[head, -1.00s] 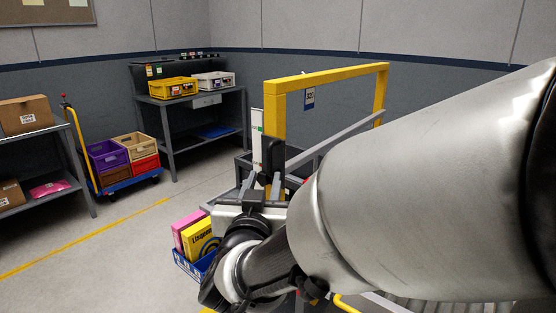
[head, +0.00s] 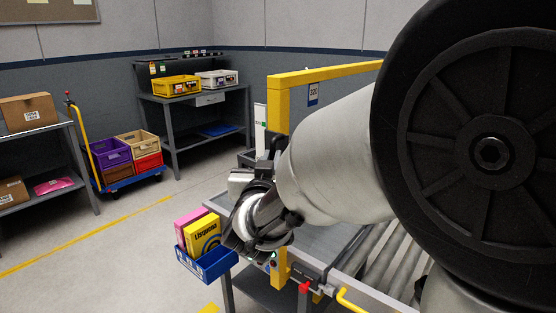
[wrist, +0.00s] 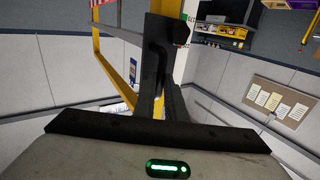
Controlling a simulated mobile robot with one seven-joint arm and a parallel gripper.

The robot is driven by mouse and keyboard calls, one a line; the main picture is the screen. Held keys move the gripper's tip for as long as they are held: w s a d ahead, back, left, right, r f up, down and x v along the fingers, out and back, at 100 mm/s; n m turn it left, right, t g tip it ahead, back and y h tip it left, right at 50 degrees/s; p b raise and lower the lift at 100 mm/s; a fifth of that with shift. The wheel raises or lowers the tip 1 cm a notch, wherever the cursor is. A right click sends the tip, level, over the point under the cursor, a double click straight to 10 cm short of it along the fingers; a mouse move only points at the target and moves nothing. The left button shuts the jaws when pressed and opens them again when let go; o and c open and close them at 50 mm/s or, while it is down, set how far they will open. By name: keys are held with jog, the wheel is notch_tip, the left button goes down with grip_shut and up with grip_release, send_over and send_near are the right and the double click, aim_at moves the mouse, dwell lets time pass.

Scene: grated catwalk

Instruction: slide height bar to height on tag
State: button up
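A yellow gate frame (head: 278,108) stands over the conveyor, with a blue-and-white tag (head: 313,94) reading 320 hanging from its top beam. A white scale strip (head: 260,125) stands beside its left post. In the wrist view the frame (wrist: 97,50) and the tag (wrist: 132,70) are at left, with a grey bar (wrist: 125,34) crossing the frame. My gripper (wrist: 160,60) points away, its dark fingers close to a black knob (wrist: 181,31). Whether the fingers hold the knob's block is unclear. In the head view my arm hides the bar and most of the gripper.
A blue bin (head: 205,265) with pink and yellow boxes sits at the near left end of the conveyor (head: 380,255). A red knob and yellow handle (head: 355,303) are at the front. A cart, shelf and workbench stand farther left, with clear floor between.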

grip_shut()
notch_tip(320, 180, up, 10)
jog(key=p, duration=0.7)
jog(key=o, duration=0.6)
grip_release()
jog(key=shift+o, duration=0.2)
jog(key=s+a, duration=0.1)
jog(key=s, duration=1.6)
jog(key=shift+s+a, duration=0.15)
jog(key=shift+s, duration=0.1)
